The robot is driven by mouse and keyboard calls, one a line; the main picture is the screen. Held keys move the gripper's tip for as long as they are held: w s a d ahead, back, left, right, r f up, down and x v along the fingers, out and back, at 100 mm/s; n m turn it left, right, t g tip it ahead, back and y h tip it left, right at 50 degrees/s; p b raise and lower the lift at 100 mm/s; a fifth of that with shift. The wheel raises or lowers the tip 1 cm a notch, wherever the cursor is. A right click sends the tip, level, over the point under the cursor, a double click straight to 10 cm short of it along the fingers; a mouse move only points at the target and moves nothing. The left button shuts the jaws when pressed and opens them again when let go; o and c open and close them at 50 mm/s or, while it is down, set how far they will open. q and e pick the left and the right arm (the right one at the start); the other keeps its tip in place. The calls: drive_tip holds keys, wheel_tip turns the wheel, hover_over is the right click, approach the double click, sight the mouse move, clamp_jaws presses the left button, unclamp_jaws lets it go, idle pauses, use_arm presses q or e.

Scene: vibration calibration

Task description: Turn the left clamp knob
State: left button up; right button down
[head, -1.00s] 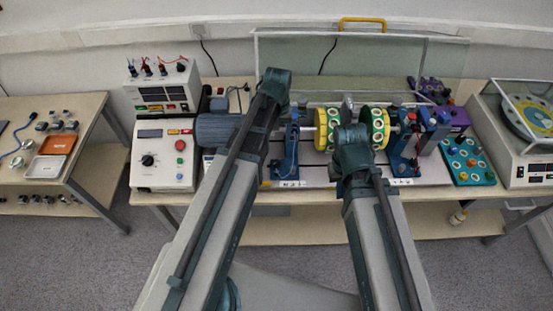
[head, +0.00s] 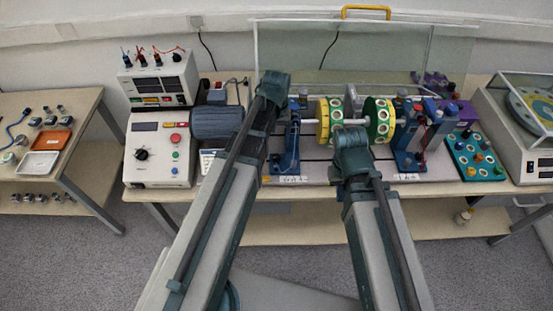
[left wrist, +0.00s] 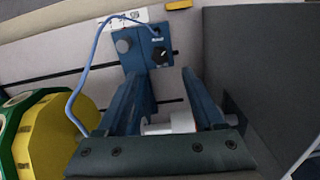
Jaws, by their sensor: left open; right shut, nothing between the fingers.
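The left bearing stand (head: 289,150) is a blue block on the rig, beside the grey motor. In the left wrist view its blue box (left wrist: 133,58) carries a black round knob (left wrist: 162,56) with a pale mark. The black knob lies just beyond the fingertips, with a visible gap. My right gripper (head: 351,143) is in front of the rotor; its fingers hardly show.
A yellow-green rotor (head: 380,122) on a shaft is close beside my left gripper. The grey motor (head: 217,122) is on its other side. A control box (head: 158,160) stands left. A clear guard (head: 345,50) stands behind. A teal tray (head: 475,160) lies right.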

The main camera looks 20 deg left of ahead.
sight(277, 156)
use_arm(q)
wheel_tip(277, 156, down, 8)
drive_tip(key=b, duration=0.7)
drive_tip(key=shift+f, duration=0.15)
clamp_jaws()
